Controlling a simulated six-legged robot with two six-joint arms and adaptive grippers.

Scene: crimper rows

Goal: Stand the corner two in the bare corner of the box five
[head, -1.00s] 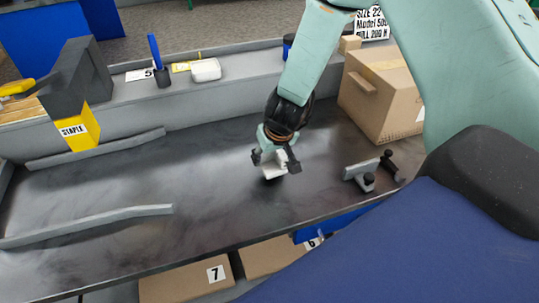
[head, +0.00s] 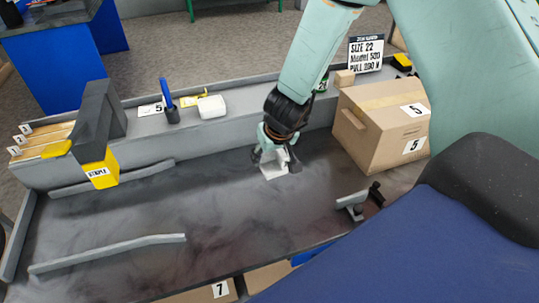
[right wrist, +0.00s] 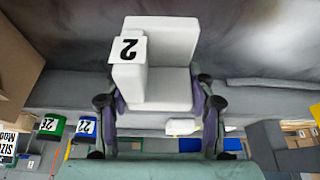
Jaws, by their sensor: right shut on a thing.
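The corner two (right wrist: 160,70) is a white angled piece with a "2" label. My right gripper (right wrist: 158,110) is shut on it, one finger on each side. In the head view, the corner two (head: 272,171) hangs from my right gripper (head: 276,158) over the dark bench top; its height above the bench is hard to tell. The box five (head: 375,128) is a taped cardboard box with "5" labels, standing to the right of the gripper and apart from it. Which of its corners is bare cannot be told. My left gripper is not in view.
A grey clamp-like tool with black knobs (head: 358,203) lies on the bench in front of the box. A grey ledge (head: 140,140) runs behind, with a white case (head: 212,107) and a blue-handled item (head: 168,100). Grey strips (head: 108,252) lie left. The middle bench is clear.

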